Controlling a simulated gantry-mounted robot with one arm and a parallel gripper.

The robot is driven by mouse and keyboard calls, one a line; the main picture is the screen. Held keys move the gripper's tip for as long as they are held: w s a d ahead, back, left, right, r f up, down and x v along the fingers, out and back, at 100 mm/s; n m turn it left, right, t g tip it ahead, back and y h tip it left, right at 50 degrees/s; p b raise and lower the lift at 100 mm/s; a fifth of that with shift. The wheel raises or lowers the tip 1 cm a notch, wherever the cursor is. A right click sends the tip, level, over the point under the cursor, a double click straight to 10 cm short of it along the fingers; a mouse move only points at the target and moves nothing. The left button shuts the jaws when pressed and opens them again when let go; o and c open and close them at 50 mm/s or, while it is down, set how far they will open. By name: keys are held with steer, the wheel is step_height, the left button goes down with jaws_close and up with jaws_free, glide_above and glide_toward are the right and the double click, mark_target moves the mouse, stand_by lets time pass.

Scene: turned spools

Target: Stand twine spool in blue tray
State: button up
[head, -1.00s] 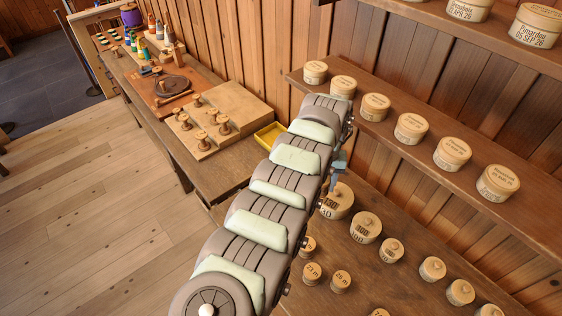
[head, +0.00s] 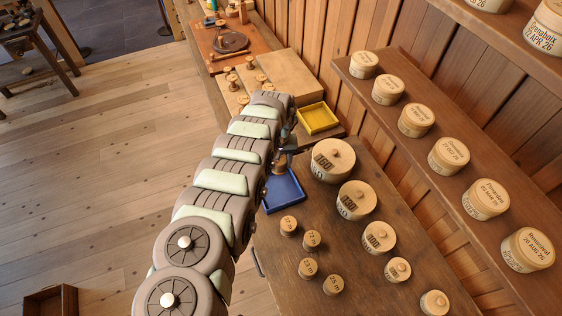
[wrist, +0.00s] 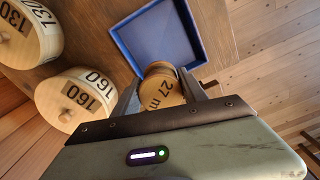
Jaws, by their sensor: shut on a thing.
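My gripper (wrist: 160,88) is shut on a wooden spool (wrist: 161,89) with "27 m" on its pale end, which faces the wrist camera. The spool also shows small and partly hidden beneath my arm in the head view (head: 279,165). The blue tray (wrist: 118,40) lies just beyond the spool in the wrist view, and its visible floor is empty. In the head view the blue tray (head: 291,203) sits at the bench edge, partly behind my arm. The spool overlaps the tray's near side in the wrist view; I cannot tell its height above it.
Large round lidded boxes marked 160 (head: 333,160) and others stand right of the tray. Several small labelled spools (head: 288,225) stand in front. A yellow tray (head: 318,118) and a wooden board with spools (head: 295,78) lie behind. A shelf of round boxes (head: 448,157) runs along the right.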

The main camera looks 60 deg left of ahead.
step_height(320, 180, down, 5)
steer(key=b, duration=0.4)
steer(key=shift+r, duration=0.15)
steer(key=shift+f+b, duration=1.2)
steer(key=shift+f, duration=0.75)
steer(key=o, duration=1.5)
steer(key=shift+c, duration=0.2)
steer(key=shift+r, duration=0.2)
step_height(320, 180, up, 9)
steer(key=p, duration=0.9)
steer(key=shift+p, duration=0.3)
steer(key=shift+f, duration=0.15)
